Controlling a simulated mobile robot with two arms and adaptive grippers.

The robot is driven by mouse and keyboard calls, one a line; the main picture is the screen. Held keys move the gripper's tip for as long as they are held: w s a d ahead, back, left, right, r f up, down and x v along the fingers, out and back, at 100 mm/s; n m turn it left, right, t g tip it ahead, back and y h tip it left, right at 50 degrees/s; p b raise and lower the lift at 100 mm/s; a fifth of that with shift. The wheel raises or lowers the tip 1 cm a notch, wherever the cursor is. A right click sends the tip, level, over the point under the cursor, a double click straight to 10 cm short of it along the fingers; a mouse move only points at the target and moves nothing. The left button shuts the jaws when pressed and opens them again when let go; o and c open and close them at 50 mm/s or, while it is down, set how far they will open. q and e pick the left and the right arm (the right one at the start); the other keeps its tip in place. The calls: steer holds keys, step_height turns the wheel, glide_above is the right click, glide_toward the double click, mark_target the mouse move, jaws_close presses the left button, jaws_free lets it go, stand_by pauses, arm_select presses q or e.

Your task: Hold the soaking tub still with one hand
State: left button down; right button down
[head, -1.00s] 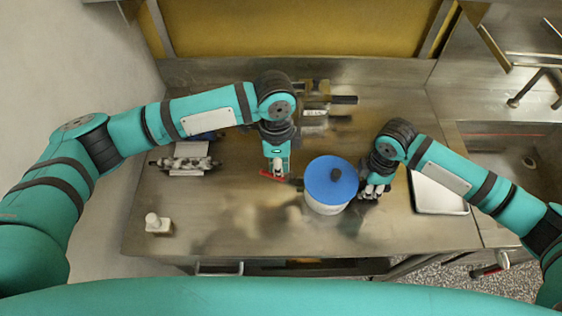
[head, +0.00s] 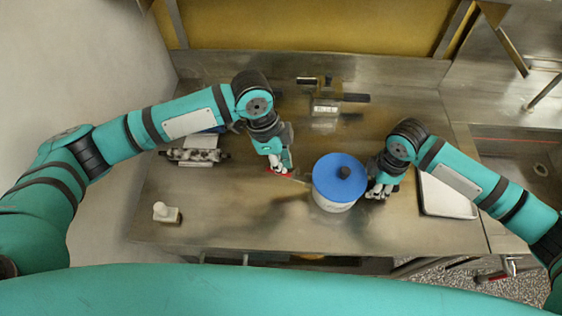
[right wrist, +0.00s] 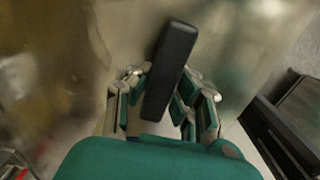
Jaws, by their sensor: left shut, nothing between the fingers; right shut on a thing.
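My right gripper (head: 378,191) is at the tub's right side. In the right wrist view its fingers (right wrist: 160,98) are shut on a dark bar (right wrist: 170,62); I cannot tell whether this bar belongs to the tub. My left gripper (head: 283,168) is shut and empty, left of the tub and apart from it, by a small red piece (head: 274,171).
A pale tray (head: 446,196) lies right of my right gripper, beside the sink (head: 520,165). A metal device (head: 196,152) stands at the left, and another fixture (head: 326,107) at the back. A small white bottle (head: 165,213) stands front left. The table's front middle is clear.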

arm_select(q)
steer(key=shift+r, duration=0.6)
arm_select(e)
steer(key=shift+a, duration=0.1)
arm_select(q)
steer(key=d+v, duration=0.3)
steer(key=v, duration=1)
steer(key=shift+w+a+r, duration=0.3)
steer(key=shift+r, duration=0.05)
arm_select(e)
steer(key=c, duration=1.2)
jaws_free()
steer(key=shift+o, duration=0.2)
